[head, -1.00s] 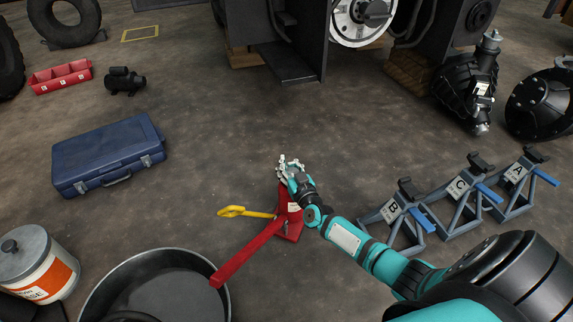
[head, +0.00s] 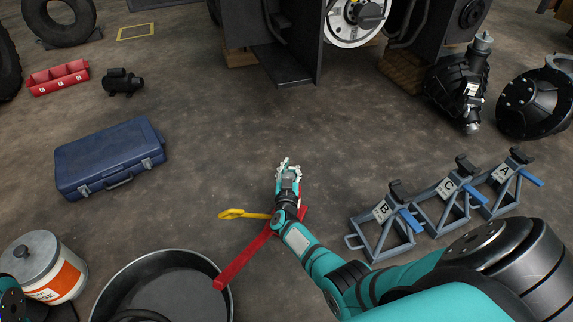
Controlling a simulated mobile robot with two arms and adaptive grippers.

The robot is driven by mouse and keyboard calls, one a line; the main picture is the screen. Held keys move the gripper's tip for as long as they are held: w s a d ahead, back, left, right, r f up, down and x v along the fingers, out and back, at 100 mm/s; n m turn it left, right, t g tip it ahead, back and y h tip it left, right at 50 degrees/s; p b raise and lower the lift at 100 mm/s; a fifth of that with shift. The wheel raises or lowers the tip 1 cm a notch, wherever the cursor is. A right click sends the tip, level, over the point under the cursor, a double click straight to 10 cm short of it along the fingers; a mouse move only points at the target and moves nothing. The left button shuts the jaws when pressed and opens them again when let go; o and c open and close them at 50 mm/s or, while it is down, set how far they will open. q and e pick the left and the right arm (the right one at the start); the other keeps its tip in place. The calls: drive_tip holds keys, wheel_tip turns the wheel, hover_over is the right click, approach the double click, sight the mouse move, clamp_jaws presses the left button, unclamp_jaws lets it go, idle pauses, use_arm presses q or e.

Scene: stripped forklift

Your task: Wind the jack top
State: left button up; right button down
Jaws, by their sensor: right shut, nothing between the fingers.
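The red jack (head: 303,214) stands on the floor at the middle of the head view, mostly hidden under my right arm. Its long red handle (head: 240,263) slants down to the left, ending over the rim of the round pan. A yellow lever (head: 244,214) sticks out to its left. My right gripper (head: 285,163) is over the far side of the jack, shut and empty. The jack top is hidden by the gripper and wrist, so I cannot tell whether they touch. My left gripper is not in view.
A large round pan (head: 213,265) is at the front left, beside a white grease bucket (head: 76,266). A blue case (head: 65,170) lies at left. Blue-grey stands B (head: 382,212), C (head: 447,187) and A (head: 504,172) are at right. The floor beyond the jack is clear.

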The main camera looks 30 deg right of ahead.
drive_tip(key=shift+s+m+g+h, duration=0.1)
drive_tip(key=shift+m+g+h, duration=0.6)
drive_tip(key=shift+h, duration=0.2)
drive_tip(key=c, duration=1.2)
unclamp_jaws()
drive_tip(key=shift+o, duration=1)
drive_tip(key=shift+d, duration=0.1)
